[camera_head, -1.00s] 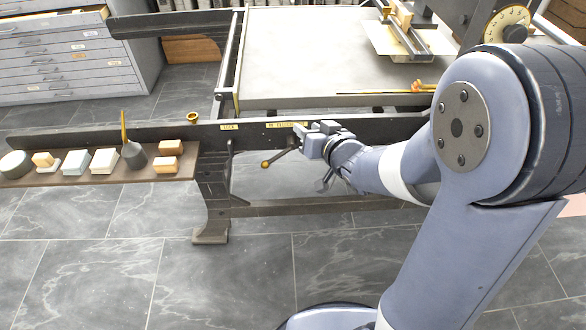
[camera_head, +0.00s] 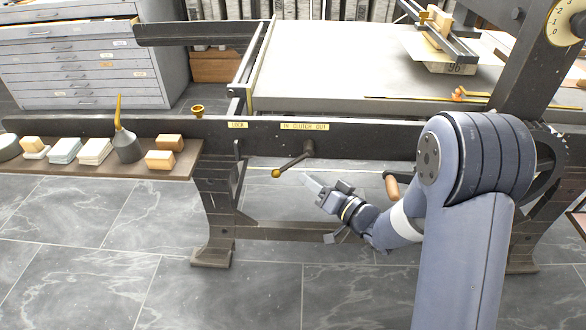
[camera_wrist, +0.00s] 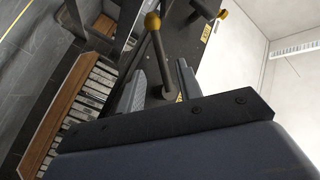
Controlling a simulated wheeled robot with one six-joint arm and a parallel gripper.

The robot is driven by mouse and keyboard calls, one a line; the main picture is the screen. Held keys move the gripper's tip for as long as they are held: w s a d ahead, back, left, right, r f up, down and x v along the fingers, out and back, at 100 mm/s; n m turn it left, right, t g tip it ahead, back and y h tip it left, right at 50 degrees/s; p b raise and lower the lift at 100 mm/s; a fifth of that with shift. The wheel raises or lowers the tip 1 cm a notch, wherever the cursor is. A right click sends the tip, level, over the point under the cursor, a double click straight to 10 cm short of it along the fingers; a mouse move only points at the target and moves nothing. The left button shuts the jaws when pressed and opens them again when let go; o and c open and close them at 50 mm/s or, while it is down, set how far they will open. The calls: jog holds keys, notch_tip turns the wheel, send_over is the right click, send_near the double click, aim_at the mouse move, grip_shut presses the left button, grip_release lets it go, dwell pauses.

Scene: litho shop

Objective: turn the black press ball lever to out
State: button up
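The black ball lever (camera_head: 292,165) hangs from a pivot on the press's dark side rail, and its brass ball end points down and left. A plate reading "IN CLUTCH OUT" (camera_head: 304,126) is above the pivot. My gripper (camera_head: 314,187) is just below and right of the lever, apart from it in the head view. In the wrist view, the lever's rod (camera_wrist: 161,58) runs up from between my two spread fingers (camera_wrist: 160,85) to its ball at the top. The fingers are open and hold nothing; whether they touch the rod cannot be told.
A "LOCK" plate (camera_head: 238,125) and a brass cup (camera_head: 197,110) are left on the rail. A wooden-handled crank (camera_head: 391,186) is right of my gripper. Floor in front is clear.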

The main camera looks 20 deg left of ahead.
aim_at(290, 165)
jog(key=b+x, duration=0.1)
jog(key=x, duration=0.7)
jog(key=shift+w+a+b, duration=0.15)
jog(key=shift+a+b, duration=0.05)
jog(key=shift+b, duration=0.2)
jog(key=shift+c, duration=0.5)
grip_shut()
